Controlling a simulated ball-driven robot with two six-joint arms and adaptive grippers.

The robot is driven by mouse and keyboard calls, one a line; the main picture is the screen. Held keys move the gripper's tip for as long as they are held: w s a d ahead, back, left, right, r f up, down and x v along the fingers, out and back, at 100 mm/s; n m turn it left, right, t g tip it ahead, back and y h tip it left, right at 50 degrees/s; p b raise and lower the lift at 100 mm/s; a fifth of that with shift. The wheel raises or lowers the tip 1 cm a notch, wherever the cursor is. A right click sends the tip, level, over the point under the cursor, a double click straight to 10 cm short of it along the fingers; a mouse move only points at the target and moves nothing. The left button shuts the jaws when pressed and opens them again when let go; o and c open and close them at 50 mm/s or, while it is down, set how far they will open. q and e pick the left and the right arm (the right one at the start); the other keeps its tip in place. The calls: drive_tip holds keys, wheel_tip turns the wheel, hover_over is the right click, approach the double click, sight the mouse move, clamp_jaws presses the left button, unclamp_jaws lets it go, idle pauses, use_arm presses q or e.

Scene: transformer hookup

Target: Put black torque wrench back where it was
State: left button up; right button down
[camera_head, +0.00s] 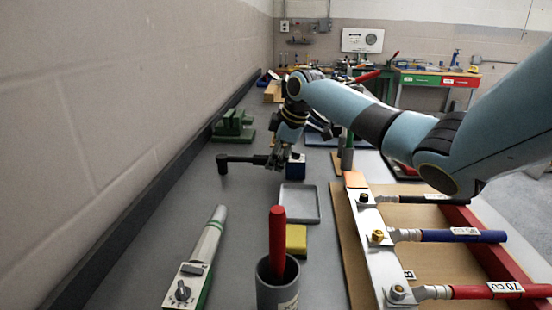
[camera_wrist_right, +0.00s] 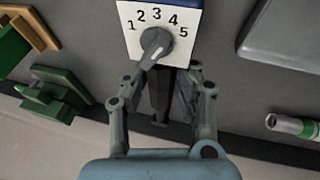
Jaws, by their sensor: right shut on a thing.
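The black torque wrench (camera_head: 243,159) lies level across the head view, its round head at the left end and its other end at my right gripper (camera_head: 277,160). My right gripper is shut on it. In the right wrist view a dark bar, the wrench (camera_wrist_right: 160,94), shows between the fingers of the right gripper (camera_wrist_right: 160,82). Whether the wrench touches the bench or hangs just above it I cannot tell. My left gripper is not in view.
A blue box with a numbered dial (camera_wrist_right: 157,31) stands close to the gripper. A green vise-like block (camera_head: 233,127), a grey tray (camera_head: 299,203), a grey cup (camera_head: 277,290) with a red handle and a tester (camera_head: 188,283) stand around. Bench left of the tray is clear.

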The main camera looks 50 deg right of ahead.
drive_tip(key=c, duration=1.1)
unclamp_jaws()
drive_tip(key=shift+o, duration=0.2)
drive_tip(key=v, duration=1.2)
drive_tip(key=shift+r, duration=0.1)
